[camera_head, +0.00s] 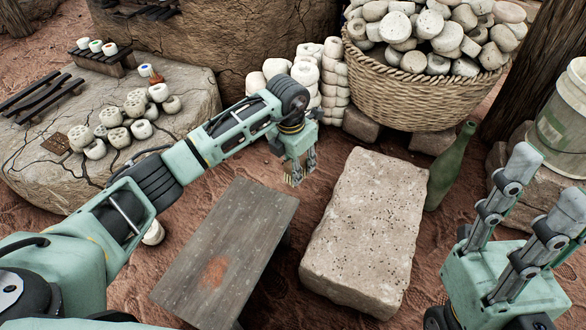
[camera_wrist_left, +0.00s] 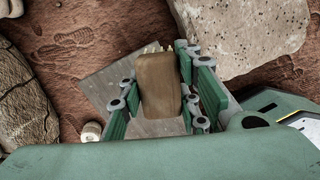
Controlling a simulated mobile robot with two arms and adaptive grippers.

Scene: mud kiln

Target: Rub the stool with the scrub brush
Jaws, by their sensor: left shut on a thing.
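The stool (camera_head: 245,235) is a low grey wooden bench with a reddish-brown stain (camera_head: 215,271) on its near half. My left gripper (camera_head: 298,168) is shut on the scrub brush, near the stool's far right corner. In the left wrist view the brush (camera_wrist_left: 158,88) is a brown wooden block between the fingers, with pale bristles at its far end. Behind it the stool (camera_wrist_left: 105,80) shows in part, some distance below. In the head view the gripper hides most of the brush. My right gripper (camera_head: 548,183) is open and empty at the lower right.
A large pale stone block (camera_head: 365,225) stands right of the stool, with a green bottle (camera_head: 448,167) beyond it. A wicker basket (camera_head: 425,95) of clay pieces stands behind. A cracked clay slab (camera_head: 40,165) with small pots is at the left.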

